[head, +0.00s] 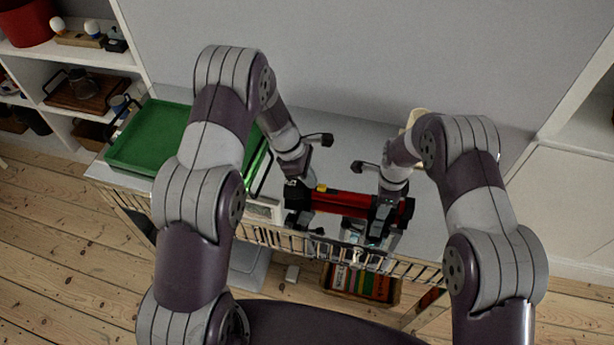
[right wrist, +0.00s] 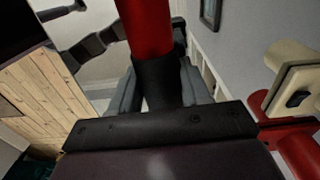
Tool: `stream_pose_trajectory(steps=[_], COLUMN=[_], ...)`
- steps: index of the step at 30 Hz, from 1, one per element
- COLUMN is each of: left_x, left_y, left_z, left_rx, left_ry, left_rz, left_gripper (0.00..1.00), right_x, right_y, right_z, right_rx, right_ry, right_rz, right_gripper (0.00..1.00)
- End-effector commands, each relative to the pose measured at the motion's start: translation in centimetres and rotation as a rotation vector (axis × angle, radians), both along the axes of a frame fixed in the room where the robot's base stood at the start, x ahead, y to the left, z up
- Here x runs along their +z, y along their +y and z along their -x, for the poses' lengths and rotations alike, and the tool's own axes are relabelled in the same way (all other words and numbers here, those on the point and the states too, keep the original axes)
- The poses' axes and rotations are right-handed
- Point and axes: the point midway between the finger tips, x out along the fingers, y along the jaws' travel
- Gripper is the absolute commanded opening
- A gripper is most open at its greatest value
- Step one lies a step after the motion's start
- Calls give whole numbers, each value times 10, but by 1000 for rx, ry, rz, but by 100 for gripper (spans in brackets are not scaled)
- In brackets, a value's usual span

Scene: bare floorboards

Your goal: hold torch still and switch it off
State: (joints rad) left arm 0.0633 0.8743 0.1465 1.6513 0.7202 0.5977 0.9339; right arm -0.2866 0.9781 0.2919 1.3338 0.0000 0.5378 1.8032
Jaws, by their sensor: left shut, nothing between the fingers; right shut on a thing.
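The torch (head: 342,201) is a red cylinder with black ends, lying roughly level across the picture near the table's front edge in the head view. A small yellow part (head: 322,188) shows on its upper side near the left end. My right gripper (head: 386,214) is shut on the torch towards its right end. In the right wrist view the red body of the torch (right wrist: 146,26) runs up from between my right gripper's fingers (right wrist: 158,92). My left gripper (head: 306,178) is shut and empty, just above the torch's left end. I cannot tell whether it touches the torch.
A green tray (head: 150,136) stands on the left of the grey table (head: 345,140). A cream thing (head: 416,117) is partly hidden behind my right arm. A wire rail (head: 290,243) runs along the front edge. A crate of books (head: 360,284) is below.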

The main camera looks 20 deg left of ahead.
Motion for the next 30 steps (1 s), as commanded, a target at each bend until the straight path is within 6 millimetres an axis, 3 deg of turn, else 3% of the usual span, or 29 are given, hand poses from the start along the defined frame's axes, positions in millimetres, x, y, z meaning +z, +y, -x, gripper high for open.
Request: stream_pose_trajectory(steps=[7,17,20,25,30], left_x=[0,0,0,0,43], left_y=[-31,-30,-22,12,25], left_z=[-1,-1,-1,0,0], left_rx=[-2,1,3,5,1], left_ry=[1,1,1,0,-5], left_rz=[1,0,0,1,0], left_gripper=[0,0,0,0,0], right_x=[0,0,0,0,0], right_y=[0,0,0,0,0], right_z=[0,0,0,0,0], right_rx=[0,0,0,0,0], right_ry=[0,0,0,-1,0], right_rz=[0,0,0,0,0], right_gripper=[6,6,6,6,6])
